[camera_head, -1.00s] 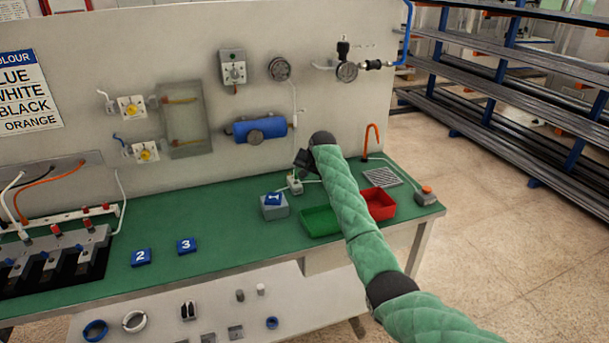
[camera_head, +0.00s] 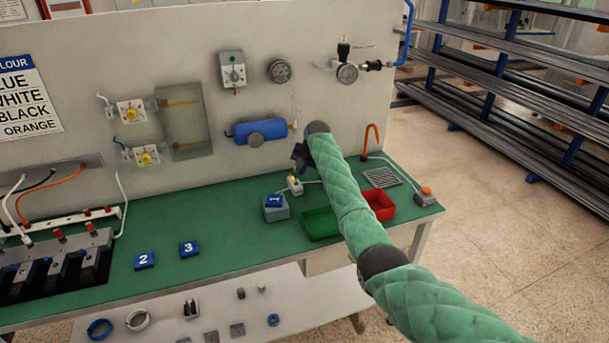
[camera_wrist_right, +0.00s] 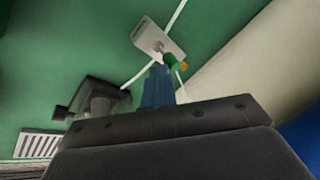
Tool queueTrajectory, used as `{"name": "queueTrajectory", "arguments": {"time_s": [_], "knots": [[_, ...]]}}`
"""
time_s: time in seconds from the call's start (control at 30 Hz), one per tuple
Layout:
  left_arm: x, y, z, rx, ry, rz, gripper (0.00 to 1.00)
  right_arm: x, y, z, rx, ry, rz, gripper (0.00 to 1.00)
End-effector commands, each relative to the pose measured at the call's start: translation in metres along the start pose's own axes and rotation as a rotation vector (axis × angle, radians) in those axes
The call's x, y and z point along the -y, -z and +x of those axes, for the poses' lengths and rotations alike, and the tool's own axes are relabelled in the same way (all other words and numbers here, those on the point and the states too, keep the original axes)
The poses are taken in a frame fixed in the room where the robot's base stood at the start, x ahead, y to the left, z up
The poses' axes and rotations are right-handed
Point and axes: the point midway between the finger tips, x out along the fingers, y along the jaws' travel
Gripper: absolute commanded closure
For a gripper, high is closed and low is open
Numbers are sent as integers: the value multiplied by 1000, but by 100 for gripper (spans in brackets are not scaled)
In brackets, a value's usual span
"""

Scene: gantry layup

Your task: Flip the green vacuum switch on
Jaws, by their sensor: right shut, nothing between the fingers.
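The vacuum switch (camera_wrist_right: 160,38) is a pale box on the green bench top. A green lever (camera_wrist_right: 173,60) with an orange-yellow tip stands out from it. In the head view the small switch box (camera_head: 295,186) sits behind the block marked 1, with a white cable. My right gripper (camera_head: 300,157) is above and just behind it, near the back panel. In the right wrist view its blue fingertips (camera_wrist_right: 158,85) are shut and empty, close beside the lever; whether they touch it I cannot tell. The switch's on or off position is unclear. My left gripper is out of view.
A green bin (camera_head: 318,224) and a red bin (camera_head: 379,203) stand right of the block (camera_head: 276,209). The upright panel (camera_head: 220,35) carries gauges and a blue cylinder (camera_head: 259,131). A grey box with an orange button (camera_head: 424,197) is at the bench's right end.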

Motion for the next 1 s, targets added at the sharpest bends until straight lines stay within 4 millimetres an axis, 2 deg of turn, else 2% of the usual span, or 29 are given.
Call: {"name": "queueTrajectory", "arguments": {"time_s": [0.27,0.7,1.0], "knots": [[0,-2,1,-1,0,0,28,1,1,0,0,1,0,100],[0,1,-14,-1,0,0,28,6,4,-15,0,1,0,100],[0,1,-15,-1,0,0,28,6,4,-15,0,1,0,100]]}}
